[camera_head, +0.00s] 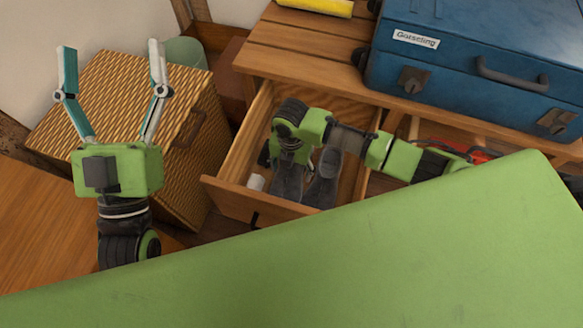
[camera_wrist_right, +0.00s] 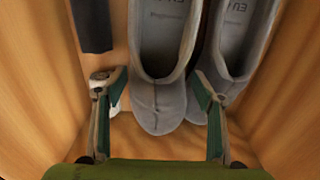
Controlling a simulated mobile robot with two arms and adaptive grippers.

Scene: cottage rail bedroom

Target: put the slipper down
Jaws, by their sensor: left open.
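Two grey slippers lie side by side in the open wooden drawer (camera_head: 227,200). In the right wrist view the left slipper (camera_wrist_right: 159,100) is toe-down in the picture between the fingers of my right gripper (camera_wrist_right: 157,82). The fingers are spread, with a gap on the left; the right finger is at the edge between both slippers, and I cannot tell whether it touches. The other slipper (camera_wrist_right: 228,75) lies to the right. In the head view my right wrist covers part of the slippers and hides its fingertips. My left gripper (camera_head: 111,47) is open and empty, raised above a woven basket.
The woven basket (camera_head: 85,95) stands left of the drawer. A blue case (camera_head: 480,50) and a yellow object (camera_head: 318,6) are on the wooden top. A dark object (camera_wrist_right: 92,25) and a small white thing (camera_head: 256,182) lie in the drawer. A green surface fills the front.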

